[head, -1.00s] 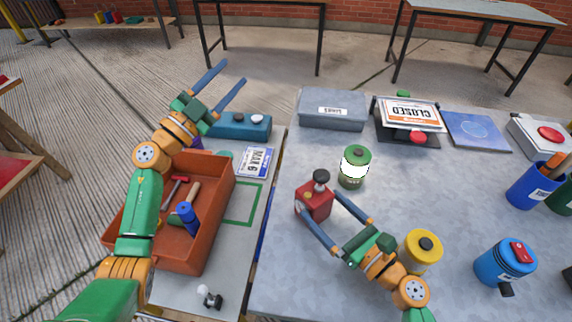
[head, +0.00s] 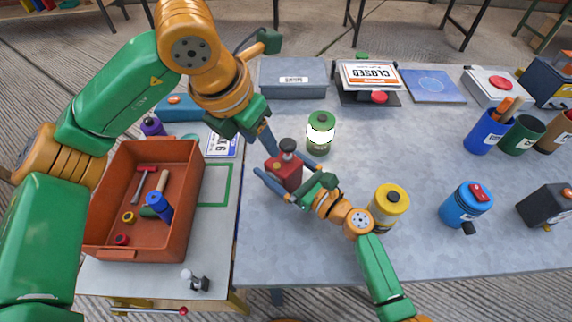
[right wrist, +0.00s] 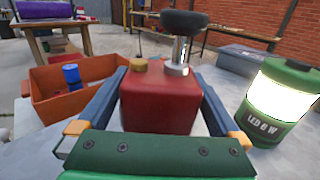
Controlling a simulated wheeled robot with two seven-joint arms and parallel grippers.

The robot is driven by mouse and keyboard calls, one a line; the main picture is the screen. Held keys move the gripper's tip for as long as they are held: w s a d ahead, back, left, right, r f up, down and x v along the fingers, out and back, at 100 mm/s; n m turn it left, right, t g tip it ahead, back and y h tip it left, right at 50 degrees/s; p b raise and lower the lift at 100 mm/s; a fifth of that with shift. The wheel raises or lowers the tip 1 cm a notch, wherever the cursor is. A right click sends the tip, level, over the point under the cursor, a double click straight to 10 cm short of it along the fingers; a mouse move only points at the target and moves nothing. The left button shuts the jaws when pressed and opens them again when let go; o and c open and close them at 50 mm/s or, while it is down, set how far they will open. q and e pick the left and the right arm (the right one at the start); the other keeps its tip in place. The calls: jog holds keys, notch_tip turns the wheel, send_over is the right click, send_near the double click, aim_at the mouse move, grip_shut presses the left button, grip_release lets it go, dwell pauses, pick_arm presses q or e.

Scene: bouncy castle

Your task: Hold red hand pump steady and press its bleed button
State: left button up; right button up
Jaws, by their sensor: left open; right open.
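The red hand pump (head: 287,177) stands upright on the grey table near its left edge, with a black knob on a metal stem. In the right wrist view the pump (right wrist: 160,102) shows a small brass-coloured button (right wrist: 138,65) on top, left of the stem. My right gripper (head: 278,168) is open, its blue fingers on either side of the pump body; whether they touch it I cannot tell. My left gripper (head: 268,148) is open and points down just above and behind the pump's left side. Only part of its fingers shows.
A green lantern (head: 320,135) stands close behind the pump to the right. A yellow canister (head: 388,207) is by my right forearm. An orange bin (head: 187,225) with tools is at left. A grey case (head: 293,78) lies behind.

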jog(key=shift+x, duration=0.8)
grip_shut()
pick_arm(q)
grip_shut()
dwell(0.9)
